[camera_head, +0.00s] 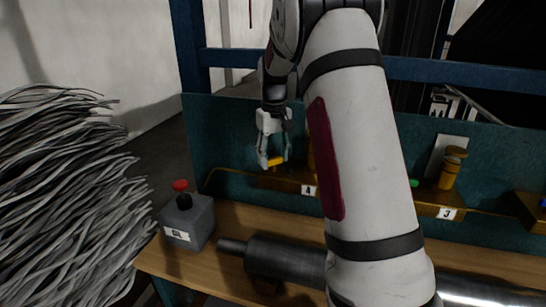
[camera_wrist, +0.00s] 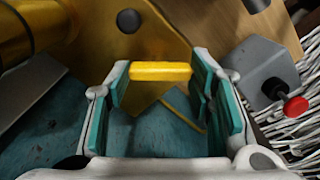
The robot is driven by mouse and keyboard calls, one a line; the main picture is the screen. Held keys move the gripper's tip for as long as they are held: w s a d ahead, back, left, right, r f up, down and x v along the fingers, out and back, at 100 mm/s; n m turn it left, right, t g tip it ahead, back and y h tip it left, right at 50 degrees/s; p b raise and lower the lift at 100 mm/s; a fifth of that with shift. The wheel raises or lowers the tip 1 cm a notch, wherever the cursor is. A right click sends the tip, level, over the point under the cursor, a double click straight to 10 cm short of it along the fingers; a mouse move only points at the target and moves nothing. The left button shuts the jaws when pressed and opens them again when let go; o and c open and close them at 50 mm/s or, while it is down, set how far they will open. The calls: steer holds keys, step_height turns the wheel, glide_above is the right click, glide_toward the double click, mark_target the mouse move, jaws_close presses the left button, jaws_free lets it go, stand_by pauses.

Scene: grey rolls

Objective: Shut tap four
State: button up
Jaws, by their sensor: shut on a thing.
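Tap four's yellow lever (camera_head: 277,161) shows at the left end of the brass-coloured block that bears the number 4 label (camera_head: 308,190). My gripper (camera_head: 273,155) reaches down to it, with its fingers around the lever. In the wrist view the yellow lever (camera_wrist: 160,71) spans between the two teal-padded fingers, and my gripper is shut on it. Most of the tap's body is hidden behind my arm in the head view. In the wrist view, part of the brass-coloured body (camera_wrist: 130,45) shows beyond the lever.
A grey box (camera_head: 187,222) with a red button stands on the wooden bench (camera_head: 225,262) at left. A metal roll (camera_head: 285,258) lies along the front. Number 3's brass fitting (camera_head: 452,168) is at right. Grey strands (camera_head: 70,200) fill the far left.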

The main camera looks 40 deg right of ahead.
mark_target(274, 159)
steer(key=m, duration=0.4)
steer(key=shift+m+b, duration=0.3)
steer(key=shift+m, duration=1.9)
steer(key=o, duration=1.2)
steer(key=shift+c, duration=0.2)
steer(key=shift+r, duration=0.1)
step_height(274, 159, up, 12)
